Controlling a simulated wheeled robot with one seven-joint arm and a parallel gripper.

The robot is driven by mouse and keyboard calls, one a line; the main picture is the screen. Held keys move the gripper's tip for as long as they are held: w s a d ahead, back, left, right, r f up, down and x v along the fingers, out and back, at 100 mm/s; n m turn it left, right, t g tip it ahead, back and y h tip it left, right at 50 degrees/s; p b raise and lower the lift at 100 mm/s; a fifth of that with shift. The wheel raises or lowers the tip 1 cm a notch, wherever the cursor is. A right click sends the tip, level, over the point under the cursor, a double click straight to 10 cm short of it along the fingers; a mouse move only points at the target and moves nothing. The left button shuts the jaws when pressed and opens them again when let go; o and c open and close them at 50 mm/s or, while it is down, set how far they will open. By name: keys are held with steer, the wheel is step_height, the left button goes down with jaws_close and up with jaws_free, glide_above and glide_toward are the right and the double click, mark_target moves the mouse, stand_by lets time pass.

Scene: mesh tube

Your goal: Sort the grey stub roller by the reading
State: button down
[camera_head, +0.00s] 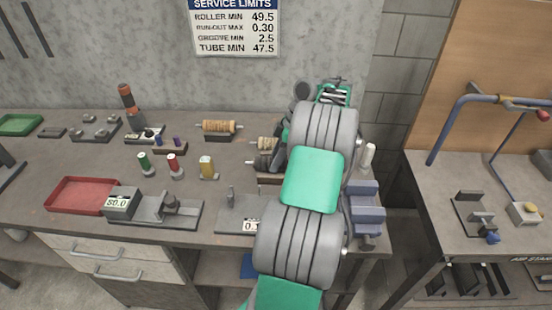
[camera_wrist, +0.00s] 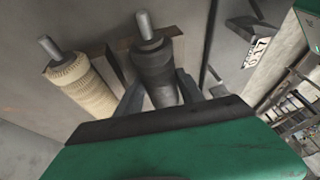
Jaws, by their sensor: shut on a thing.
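The grey stub roller (camera_wrist: 155,75) is dark grey with a pale metal stub shaft, and stands between my gripper's fingers (camera_wrist: 162,98) in the wrist view. My gripper is shut on it. In the head view the grey roller (camera_head: 262,162) shows only in part beside the cream roller (camera_head: 264,143), because my arm covers much of that spot. Whether it touches its rest is unclear. A gauge (camera_head: 117,202) at the left shows what looks like 80.0. Another gauge display (camera_head: 251,225) is partly covered by my arm. The limits sign (camera_head: 235,28) reads ROLLER MIN 49.5, RUN-OUT MAX 0.30.
A red tray (camera_head: 55,207) lies at the bench's left, with a green tray (camera_head: 18,124) behind it. A tan roller (camera_head: 218,126) lies on a rest at the back. Small spools (camera_head: 172,162) stand mid-bench. Blue blocks (camera_head: 364,207) sit at the right edge.

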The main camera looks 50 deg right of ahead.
stand_by(0.4)
steer(key=c, duration=0.7)
jaws_free()
steer(key=shift+o, duration=0.2)
steer(key=p+v, duration=0.5)
steer(key=v, duration=0.3)
steer(key=shift+r+p, duration=0.3)
step_height(320, 180, up, 6)
steer(key=p, duration=0.5)
steer(key=shift+r, duration=0.15)
